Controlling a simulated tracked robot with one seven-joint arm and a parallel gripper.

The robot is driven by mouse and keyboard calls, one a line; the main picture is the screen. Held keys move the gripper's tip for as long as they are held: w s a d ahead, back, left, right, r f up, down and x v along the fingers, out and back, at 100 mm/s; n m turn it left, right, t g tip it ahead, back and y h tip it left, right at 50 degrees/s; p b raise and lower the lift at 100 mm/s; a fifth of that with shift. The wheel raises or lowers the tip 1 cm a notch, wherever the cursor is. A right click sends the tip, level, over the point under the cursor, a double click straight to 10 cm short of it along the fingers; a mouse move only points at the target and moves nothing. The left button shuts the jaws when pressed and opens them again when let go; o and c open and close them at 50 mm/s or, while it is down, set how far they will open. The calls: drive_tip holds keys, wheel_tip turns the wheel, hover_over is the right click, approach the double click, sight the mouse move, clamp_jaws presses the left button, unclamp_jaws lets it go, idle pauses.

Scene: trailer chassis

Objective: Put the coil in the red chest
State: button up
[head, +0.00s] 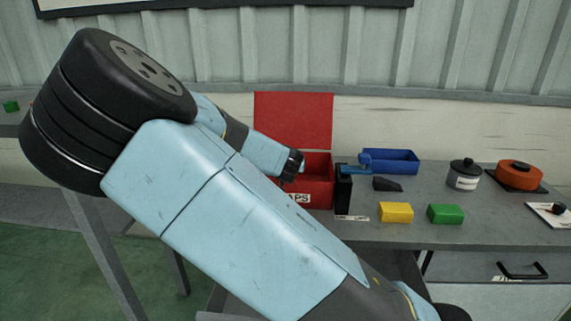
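The red chest (318,195) stands on the bench with its lid (293,118) raised. Its label is partly covered by my arm, and only "APS" reads. An orange round thing with a dark middle, which looks like the coil (519,181), lies on a dark base at the right end of the bench. My arm crosses the left and middle of the view. Its dark end, seemingly my gripper (292,166), shows in front of the chest's left part. The fingers are too small and dark to tell open from shut, and I see nothing clearly held.
A black upright block (343,192) with a blue piece on top stands right of the chest. Behind is a blue bin (392,161). Free bench lies between.

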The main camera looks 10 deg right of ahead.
drive_tip(key=shift+a+f, duration=0.1)
drive_tip(key=shift+f, duration=0.25)
drive_tip(key=o, duration=1.2)
drive_tip(key=shift+r, duration=0.1)
drive_tip(key=shift+r, duration=0.65)
drive_tip(key=shift+v, duration=6)
drive_tip(key=shift+s+f, duration=0.1)
drive_tip(key=shift+f, duration=0.05)
